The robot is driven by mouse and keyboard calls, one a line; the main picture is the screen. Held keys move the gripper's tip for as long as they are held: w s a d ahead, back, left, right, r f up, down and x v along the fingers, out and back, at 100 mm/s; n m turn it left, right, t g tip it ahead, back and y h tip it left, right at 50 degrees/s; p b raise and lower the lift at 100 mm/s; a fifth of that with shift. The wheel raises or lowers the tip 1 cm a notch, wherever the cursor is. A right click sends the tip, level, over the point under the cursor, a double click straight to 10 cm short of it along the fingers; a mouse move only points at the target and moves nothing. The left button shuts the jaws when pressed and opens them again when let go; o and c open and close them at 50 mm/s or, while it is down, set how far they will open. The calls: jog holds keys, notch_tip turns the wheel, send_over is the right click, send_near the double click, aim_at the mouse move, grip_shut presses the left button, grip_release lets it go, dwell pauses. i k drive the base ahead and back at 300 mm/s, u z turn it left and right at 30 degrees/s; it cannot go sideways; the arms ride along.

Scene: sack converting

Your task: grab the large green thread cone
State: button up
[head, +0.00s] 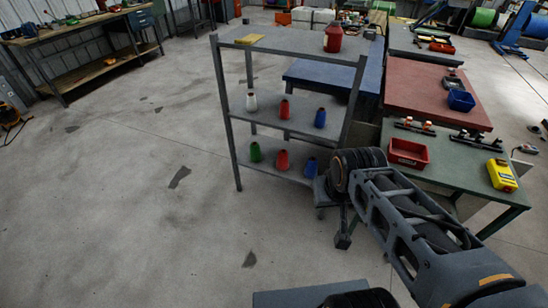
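A green thread cone (255,152) stands upright at the left end of the lower shelf of a grey rack (238,158). It is the only green cone I can make out on the rack. A red cone (282,160) and a blue cone (310,168) stand to its right on the same shelf. My arm reaches in from the lower right, and its end, my gripper (343,240), seems to hang low beside the rack's right side, apart from the green cone. My gripper is small and partly hidden by my arm, so its opening is unclear.
The middle shelf holds white (251,102), red (285,109) and blue (320,117) cones. A red container (333,38) and a flat yellow item (249,39) are on top. A green-topped table (455,165) with a red bin (408,152) stands right. The floor left is clear.

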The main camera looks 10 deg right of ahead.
aim_at(255, 156)
jog(key=u, duration=0.55)
jog(key=k, duration=1.25)
jog(key=u, duration=1.05)
jog(key=i, duration=2.6)
jog(key=z, duration=1.4)
jog(key=i, duration=1)
jog(key=z, duration=0.75)
jog(key=i, duration=0.5)
